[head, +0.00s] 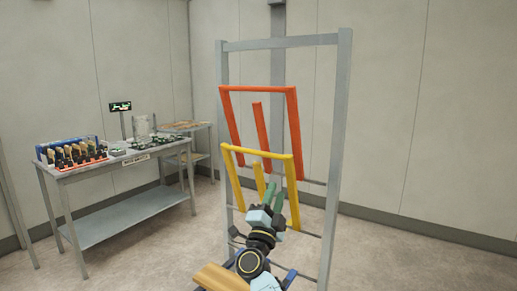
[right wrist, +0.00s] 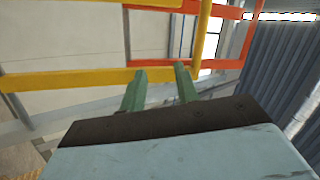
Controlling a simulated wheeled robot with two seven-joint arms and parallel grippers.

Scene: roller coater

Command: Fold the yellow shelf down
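The yellow shelf (head: 257,152) is an open frame of bars with a shorter middle bar. It stands folded up, steeply tilted, in a grey metal rack (head: 338,130). My right gripper (head: 273,190) is below the shelf's top bar, between its middle and right bars in the head view. In the right wrist view the green fingers (right wrist: 160,74) are apart with nothing held between them. A yellow bar (right wrist: 75,79) passes just beyond the fingertips; I cannot tell whether they touch it. My left gripper is not in view.
A similar orange shelf (head: 258,89) stands folded up above the yellow one in the rack. A grey workbench (head: 135,157) with several parts on it stands at the left, with another table (head: 186,126) behind it. The floor between bench and rack is clear.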

